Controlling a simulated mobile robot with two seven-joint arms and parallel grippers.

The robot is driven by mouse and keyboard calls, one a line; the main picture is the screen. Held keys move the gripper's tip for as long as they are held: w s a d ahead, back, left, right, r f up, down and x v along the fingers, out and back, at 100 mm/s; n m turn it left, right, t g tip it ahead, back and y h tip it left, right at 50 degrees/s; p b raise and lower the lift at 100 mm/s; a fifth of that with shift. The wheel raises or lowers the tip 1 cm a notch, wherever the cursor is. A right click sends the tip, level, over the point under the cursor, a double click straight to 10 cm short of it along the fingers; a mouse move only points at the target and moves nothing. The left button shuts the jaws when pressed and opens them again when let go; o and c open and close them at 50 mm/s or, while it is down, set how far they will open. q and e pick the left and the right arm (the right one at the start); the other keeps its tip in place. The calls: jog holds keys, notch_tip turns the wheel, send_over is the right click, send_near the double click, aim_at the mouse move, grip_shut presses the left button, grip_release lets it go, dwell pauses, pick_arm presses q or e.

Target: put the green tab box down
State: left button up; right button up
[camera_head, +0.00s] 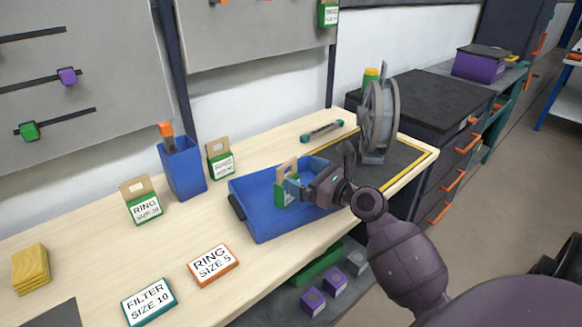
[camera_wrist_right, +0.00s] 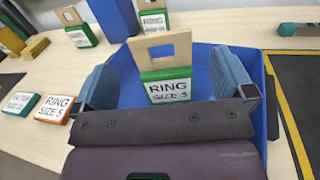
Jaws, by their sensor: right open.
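The green tab box (camera_head: 285,193), with a cardboard tab on top, stands upright in the blue tray (camera_head: 262,222). In the right wrist view the box (camera_wrist_right: 168,90) shows a white label reading RING and a size. My right gripper (camera_head: 290,186) reaches into the tray from the right. Its two blue-grey fingers are spread, one on each side of the box, with visible gaps between box and fingers. The box's bottom edge is hidden behind the gripper's dark front plate in the wrist view. My left gripper is not in view.
Two other green tab boxes (camera_head: 142,200) (camera_head: 220,160) stand left of and behind the tray. A blue bin (camera_head: 182,168), flat label signs (camera_head: 213,265) and yellow blocks (camera_head: 30,268) are on the bench. A grey reel (camera_head: 380,115) stands right of the tray.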

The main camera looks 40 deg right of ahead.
jog(key=shift+v, duration=2.3)
